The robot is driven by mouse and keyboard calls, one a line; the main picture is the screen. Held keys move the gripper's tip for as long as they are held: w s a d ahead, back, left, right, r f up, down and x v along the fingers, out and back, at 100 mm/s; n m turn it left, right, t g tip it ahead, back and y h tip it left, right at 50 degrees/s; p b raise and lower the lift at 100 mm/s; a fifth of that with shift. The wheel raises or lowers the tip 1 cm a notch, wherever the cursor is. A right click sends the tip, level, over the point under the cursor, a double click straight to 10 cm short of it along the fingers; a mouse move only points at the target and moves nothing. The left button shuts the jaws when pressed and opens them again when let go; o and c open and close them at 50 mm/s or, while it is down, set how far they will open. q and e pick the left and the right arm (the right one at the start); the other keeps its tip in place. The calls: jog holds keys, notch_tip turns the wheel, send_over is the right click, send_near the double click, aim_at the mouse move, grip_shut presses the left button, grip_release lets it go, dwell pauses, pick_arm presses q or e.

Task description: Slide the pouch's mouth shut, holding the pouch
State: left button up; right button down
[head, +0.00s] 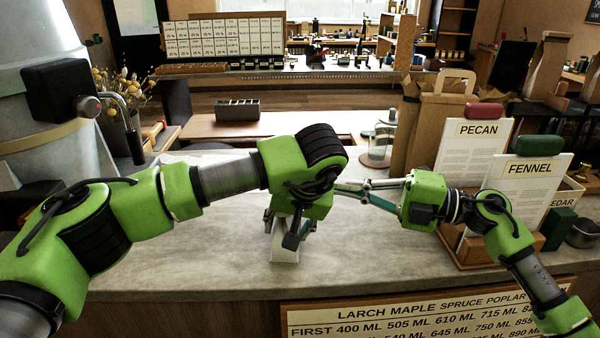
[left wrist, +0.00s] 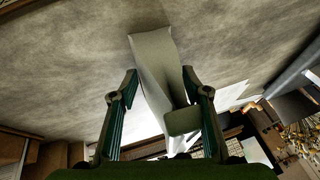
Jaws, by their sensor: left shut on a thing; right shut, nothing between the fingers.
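The pouch (head: 285,246) is a pale, narrow packet standing on the marble counter; its upper part is hidden behind my left gripper and arm. My left gripper (head: 290,226) is shut on it from above. In the left wrist view the pouch (left wrist: 153,58) runs between the two fingers (left wrist: 160,90). A small grey-green block (left wrist: 183,121) shows beside it there; I cannot tell what it is. My right gripper (head: 340,188) comes in from the right, shut and empty, its tips beside my left gripper, partly hidden. The pouch's mouth is not clearly visible.
Upright cards marked PECAN (head: 470,150) and FENNEL (head: 524,190) stand at the right, with a brown paper bag (head: 432,115) behind. A glass jar (head: 380,145) stands behind my right gripper. A metal bin (head: 40,130) is at the left. The counter front (head: 200,270) is clear.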

pick_arm(q)
jog(key=shift+f, duration=0.15)
pick_arm(e)
jog(key=x, duration=1)
jog(key=shift+f, duration=0.4)
jog(key=shift+w, duration=1.1)
jog(key=shift+w+d, duration=0.1)
jog(key=shift+w, duration=0.85)
pick_arm(q)
jog(key=shift+s, duration=0.1)
pick_arm(e)
jog(key=w, duration=0.4)
jog(key=shift+d, duration=0.3)
jog(key=shift+r, duration=0.1)
